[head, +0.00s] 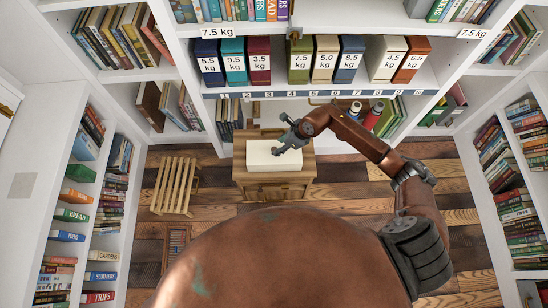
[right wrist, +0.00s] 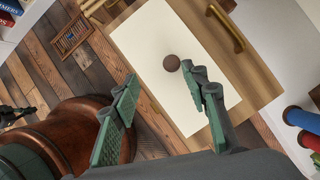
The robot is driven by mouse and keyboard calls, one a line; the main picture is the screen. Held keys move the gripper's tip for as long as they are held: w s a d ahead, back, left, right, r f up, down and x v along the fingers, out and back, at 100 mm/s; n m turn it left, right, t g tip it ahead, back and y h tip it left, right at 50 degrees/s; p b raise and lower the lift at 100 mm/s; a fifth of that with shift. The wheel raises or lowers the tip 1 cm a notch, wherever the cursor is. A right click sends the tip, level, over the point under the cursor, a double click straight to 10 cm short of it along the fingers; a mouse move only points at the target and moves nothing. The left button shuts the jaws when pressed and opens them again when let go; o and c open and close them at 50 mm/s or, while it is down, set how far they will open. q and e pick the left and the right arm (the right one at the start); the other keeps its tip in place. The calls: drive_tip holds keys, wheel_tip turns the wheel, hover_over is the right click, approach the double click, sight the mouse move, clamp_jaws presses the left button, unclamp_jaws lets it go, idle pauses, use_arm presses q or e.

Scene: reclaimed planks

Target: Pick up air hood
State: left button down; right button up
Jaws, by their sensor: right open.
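A cream box-like block (head: 262,158) sits on a small wooden cabinet (head: 240,174); it may be the air hood, as nothing is labelled so. In the right wrist view its flat pale top (right wrist: 150,45) carries a round brown knob (right wrist: 171,62). My right gripper (head: 281,136) is above the block's right part in the head view and hides the knob there. In the right wrist view my right gripper (right wrist: 160,74) is open and empty, with the knob showing near the right finger's tip. I cannot tell the height between them.
Shelves with labelled weight binders (head: 298,62) and books stand behind and on both sides. Coloured rolls (head: 373,117) lie on the low shelf right of the cabinet. A slatted wooden stool (head: 175,187) is left of it. The plank floor between is open.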

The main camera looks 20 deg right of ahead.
sight(275, 149)
drive_tip(key=shift+w+d+f+h+b, duration=0.2)
drive_tip(key=shift+d+f, duration=0.1)
drive_tip(key=shift+f, duration=0.35)
drive_tip(key=shift+w+d+f+h+b, duration=0.15)
drive_tip(key=shift+d+f+h, duration=0.1)
drive_tip(key=shift+f, duration=0.35)
drive_tip(key=b+x, duration=0.1)
drive_tip(key=x, duration=0.4)
drive_tip(key=shift+w+a+f+b, duration=0.2)
drive_tip(key=shift+w+a+b, duration=0.05)
drive_tip(key=shift+b, duration=0.15)
drive_tip(key=shift+c, duration=0.2)
clamp_jaws()
